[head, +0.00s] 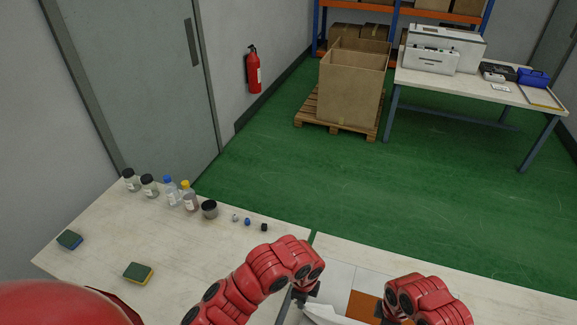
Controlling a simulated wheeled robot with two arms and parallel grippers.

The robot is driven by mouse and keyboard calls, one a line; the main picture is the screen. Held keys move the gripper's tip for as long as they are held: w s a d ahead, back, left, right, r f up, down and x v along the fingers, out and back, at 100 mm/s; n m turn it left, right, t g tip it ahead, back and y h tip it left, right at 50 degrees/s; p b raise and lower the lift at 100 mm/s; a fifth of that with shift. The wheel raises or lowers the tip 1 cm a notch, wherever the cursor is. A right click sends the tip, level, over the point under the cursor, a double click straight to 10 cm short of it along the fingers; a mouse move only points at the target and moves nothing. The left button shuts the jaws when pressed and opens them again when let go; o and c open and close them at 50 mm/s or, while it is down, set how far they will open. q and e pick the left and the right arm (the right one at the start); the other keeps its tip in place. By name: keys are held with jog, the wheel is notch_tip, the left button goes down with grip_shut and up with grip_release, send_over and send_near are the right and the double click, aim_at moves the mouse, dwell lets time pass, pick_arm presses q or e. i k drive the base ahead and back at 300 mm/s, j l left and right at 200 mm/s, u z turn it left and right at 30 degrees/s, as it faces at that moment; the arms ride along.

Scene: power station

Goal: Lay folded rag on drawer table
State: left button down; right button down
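My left gripper (308,293) is a small dark shape at the end of my red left arm, over the front edge area of the tables. Its fingers are too small and too covered to show whether they are open. A white, pale-edged thing (326,315) lies just below it, cut by the picture's bottom edge; I cannot tell if this is the folded rag or if the gripper touches it. An orange-brown flat patch (362,305) lies between my two arms. My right gripper is mostly hidden behind my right arm. Which table has the drawer does not show.
The left table (100,230) bears several jars and bottles (172,191), a dark cup (209,209), small caps (247,222) and two sponges (138,273). The right table (470,285) is bare at right. Green floor lies beyond, with a crate (350,85) on a pallet.

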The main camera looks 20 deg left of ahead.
aim_at(186, 252)
jog(key=j, duration=0.8)
jog(key=i+j, duration=0.15)
jog(key=j, duration=1.4)
jog(key=i, duration=0.05)
